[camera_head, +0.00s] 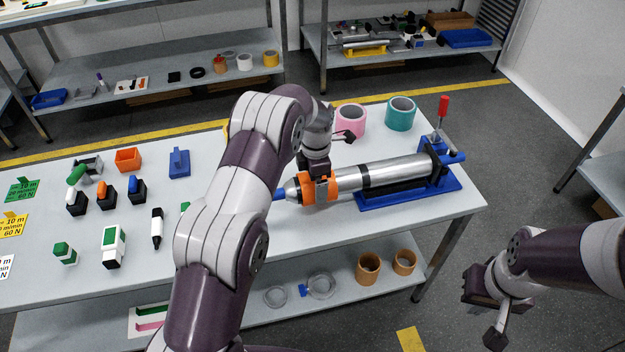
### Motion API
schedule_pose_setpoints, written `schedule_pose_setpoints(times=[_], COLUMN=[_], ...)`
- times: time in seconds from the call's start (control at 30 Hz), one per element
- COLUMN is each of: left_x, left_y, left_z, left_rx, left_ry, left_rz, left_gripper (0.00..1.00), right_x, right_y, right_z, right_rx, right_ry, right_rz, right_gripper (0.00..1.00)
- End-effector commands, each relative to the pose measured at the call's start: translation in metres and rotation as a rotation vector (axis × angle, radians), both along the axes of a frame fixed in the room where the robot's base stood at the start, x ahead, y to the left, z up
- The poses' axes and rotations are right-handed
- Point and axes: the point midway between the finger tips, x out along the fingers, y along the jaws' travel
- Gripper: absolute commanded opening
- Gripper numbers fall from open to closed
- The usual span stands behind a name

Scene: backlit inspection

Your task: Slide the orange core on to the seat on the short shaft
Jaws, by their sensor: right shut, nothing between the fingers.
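The orange core (333,185) is around the left end of the silver shaft (395,170), just right of its tapered nose (292,191). The shaft lies nearly level on a blue stand (413,194); the seat cannot be made out separately. My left gripper (318,179) reaches down over the orange core from above. Its fingers are small and dark against the core, and my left arm covers part of the table, so its grip is unclear. My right gripper (487,316) is shut and empty, to the right of the table and away from the core.
A pink roll (351,119) and a teal roll (401,112) stand behind the shaft. A red-handled clamp (443,107) rises at its right end. Brown rings (368,267) lie on the lower shelf.

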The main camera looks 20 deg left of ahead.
Motion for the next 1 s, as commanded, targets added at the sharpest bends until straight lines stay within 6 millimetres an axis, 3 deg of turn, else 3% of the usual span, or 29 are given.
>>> schedule_pose_setpoints(times=[1.0], left_x=[0.017], left_y=[-0.026], left_z=[0.001], left_rx=[0.0], left_ry=[-0.002], left_rz=[0.001], left_gripper=[0.56], right_x=[0.0], right_y=[0.0], right_z=[0.003], right_rx=[0.0], right_ry=[0.0], right_rz=[0.0], right_gripper=[0.0])
